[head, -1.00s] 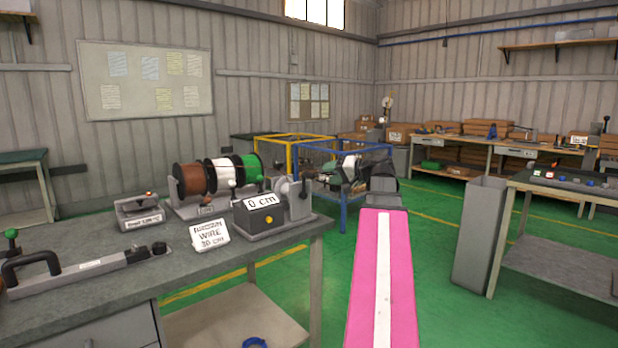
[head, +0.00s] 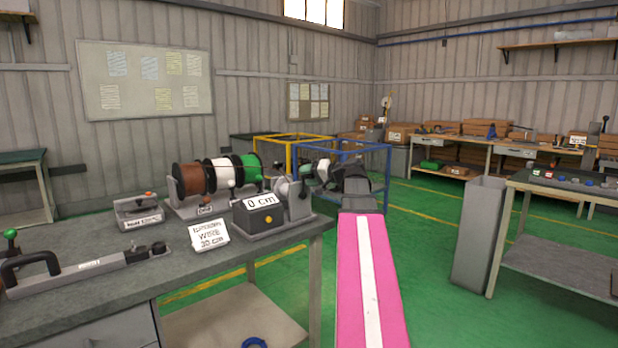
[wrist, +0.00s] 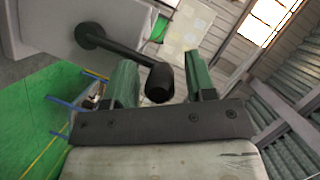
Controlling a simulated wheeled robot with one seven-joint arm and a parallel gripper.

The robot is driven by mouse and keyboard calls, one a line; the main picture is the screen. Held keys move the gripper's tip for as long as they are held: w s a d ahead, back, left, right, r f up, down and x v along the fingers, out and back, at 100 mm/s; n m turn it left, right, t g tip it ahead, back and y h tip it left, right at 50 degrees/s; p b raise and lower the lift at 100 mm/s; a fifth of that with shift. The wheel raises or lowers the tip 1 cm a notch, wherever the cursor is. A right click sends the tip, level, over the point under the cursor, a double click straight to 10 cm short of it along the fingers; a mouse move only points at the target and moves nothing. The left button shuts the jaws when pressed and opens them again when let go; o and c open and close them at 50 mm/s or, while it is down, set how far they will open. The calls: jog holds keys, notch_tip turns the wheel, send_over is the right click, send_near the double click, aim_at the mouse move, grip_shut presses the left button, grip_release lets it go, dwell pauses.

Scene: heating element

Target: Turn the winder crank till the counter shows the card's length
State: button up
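The winder (head: 285,218) stands at the right end of the grey bench, with its counter (head: 260,202) reading 0 cm. The card (head: 210,234) leans in front of it and reads WIRE 30 cm. In the wrist view the crank (wrist: 125,58) is a dark arm with a thick black handle (wrist: 160,82) at its end. My gripper (wrist: 160,68) is open, its two green fingers on either side of the handle. Gaps show between handle and fingers. In the head view my gripper (head: 318,172) is beside the winder's right side; the crank is hard to make out there.
Brown, white and green wire spools (head: 222,174) stand behind the winder. A small grey device (head: 138,211) and a black-handled tool (head: 85,268) lie to the left. Blue (head: 388,180) and yellow frames stand beyond my arm. A tall grey bin (head: 478,235) is at right.

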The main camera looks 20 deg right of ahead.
grip_shut()
jog(key=shift+d, duration=0.1)
jog(key=w+d+f+m+t, duration=0.1)
jog(key=d+f+m+t, duration=0.1)
jog(key=m, duration=0.5)
jog(key=w+d+f+m+t, duration=0.1)
jog(key=d+f+m+t, duration=0.1)
jog(key=f+m, duration=0.3)
jog(key=d+f+m+t+y, duration=0.1)
jog(key=d+f+m+t, duration=0.1)
jog(key=m, duration=0.6)
jog(key=shift+w+d+f+m+t, duration=0.3)
jog(key=shift+w+d+f+t, duration=0.1)
jog(key=shift+d+f, duration=0.35)
